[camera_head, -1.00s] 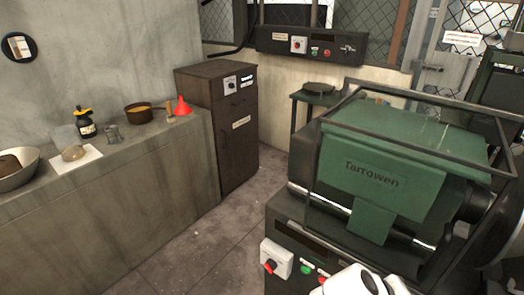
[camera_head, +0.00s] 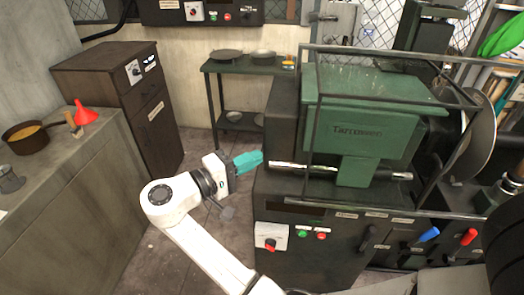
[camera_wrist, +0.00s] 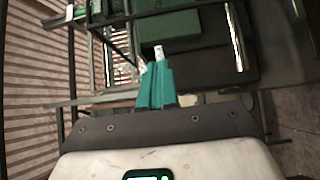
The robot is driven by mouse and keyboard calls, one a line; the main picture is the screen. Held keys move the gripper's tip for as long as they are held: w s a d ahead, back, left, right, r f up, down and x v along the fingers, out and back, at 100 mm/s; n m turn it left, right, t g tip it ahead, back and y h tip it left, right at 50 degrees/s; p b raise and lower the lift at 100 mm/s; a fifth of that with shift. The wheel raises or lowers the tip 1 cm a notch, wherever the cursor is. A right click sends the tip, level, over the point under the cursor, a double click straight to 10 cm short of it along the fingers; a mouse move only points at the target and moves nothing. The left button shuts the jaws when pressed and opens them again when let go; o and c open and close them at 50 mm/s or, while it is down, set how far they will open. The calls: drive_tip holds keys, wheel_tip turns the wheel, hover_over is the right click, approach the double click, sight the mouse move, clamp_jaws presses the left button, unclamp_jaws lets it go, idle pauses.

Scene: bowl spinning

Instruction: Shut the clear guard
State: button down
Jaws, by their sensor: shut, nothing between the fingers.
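The clear guard (camera_head: 309,140) is a see-through cover in a thin dark frame around the green machine head (camera_head: 370,115) lettered "Tarrowen". Its bars run above the head and down its left side; I cannot tell exactly how far it is swung. My gripper (camera_head: 262,158) has teal fingers and is shut and empty. It points right in the head view, just left of the machine's front left corner and the guard's left side. In the wrist view the shut fingers (camera_wrist: 158,70) point toward the green machine, with dark bars to the left.
The machine's dark base (camera_head: 310,250) carries buttons and coloured levers at the front. A green side table (camera_head: 250,68) with pans stands behind. A wooden cabinet (camera_head: 120,95) and a concrete counter (camera_head: 70,190) are at left. Open floor lies between counter and machine.

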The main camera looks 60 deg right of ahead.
drive_tip(key=s+d+p, duration=0.4)
drive_tip(key=s+d, duration=0.3)
drive_tip(key=d, duration=0.3)
drive_tip(key=shift+s, duration=0.25)
drive_tip(key=shift+d, duration=0.15)
